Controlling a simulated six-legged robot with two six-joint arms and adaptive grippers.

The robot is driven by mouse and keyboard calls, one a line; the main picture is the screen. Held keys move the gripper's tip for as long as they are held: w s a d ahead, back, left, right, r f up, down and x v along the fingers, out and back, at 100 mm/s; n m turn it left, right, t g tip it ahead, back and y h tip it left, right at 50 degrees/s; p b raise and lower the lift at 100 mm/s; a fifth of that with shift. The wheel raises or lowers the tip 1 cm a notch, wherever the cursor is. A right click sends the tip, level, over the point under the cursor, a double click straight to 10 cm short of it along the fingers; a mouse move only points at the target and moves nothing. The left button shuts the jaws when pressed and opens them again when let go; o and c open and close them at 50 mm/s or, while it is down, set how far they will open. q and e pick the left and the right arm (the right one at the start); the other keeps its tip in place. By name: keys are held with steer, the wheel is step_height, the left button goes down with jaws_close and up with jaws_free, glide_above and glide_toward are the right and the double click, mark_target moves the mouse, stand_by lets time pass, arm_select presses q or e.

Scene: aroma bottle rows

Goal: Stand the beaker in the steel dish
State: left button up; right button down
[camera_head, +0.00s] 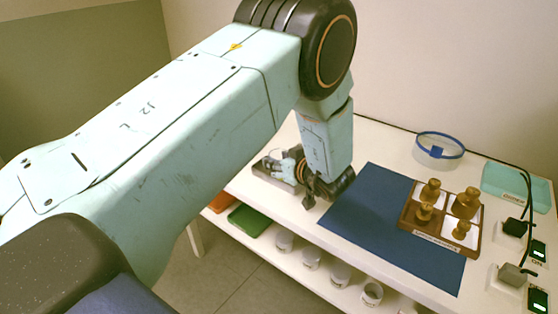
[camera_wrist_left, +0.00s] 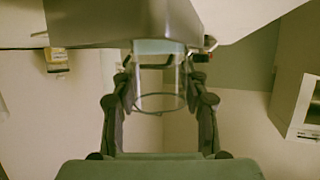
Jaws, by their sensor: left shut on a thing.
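My left gripper (camera_head: 318,190) hangs low over the left end of the white table, beside the steel dish (camera_head: 277,182). In the left wrist view, my left gripper's fingers (camera_wrist_left: 160,78) are closed on the sides of the clear glass beaker (camera_wrist_left: 160,90). The round rim of the beaker faces the camera. The grey wall of the dish (camera_wrist_left: 110,22) shows beyond the beaker, at the top of that view. I cannot tell whether beaker and dish touch. My right gripper is not in view.
A blue mat (camera_head: 360,215) lies right of the gripper, with a wooden tray (camera_head: 435,243) of brass weights on it. A blue-rimmed glass bowl (camera_head: 438,152), a teal tray (camera_head: 515,183) and cabled devices stand farther right. Several jars stand on the lower shelf.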

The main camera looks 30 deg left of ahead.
arm_select(q)
steer(key=shift+f, duration=0.15)
steer(key=o, duration=1.2)
steer(key=shift+w+f, duration=0.1)
steer(key=shift+c, duration=0.2)
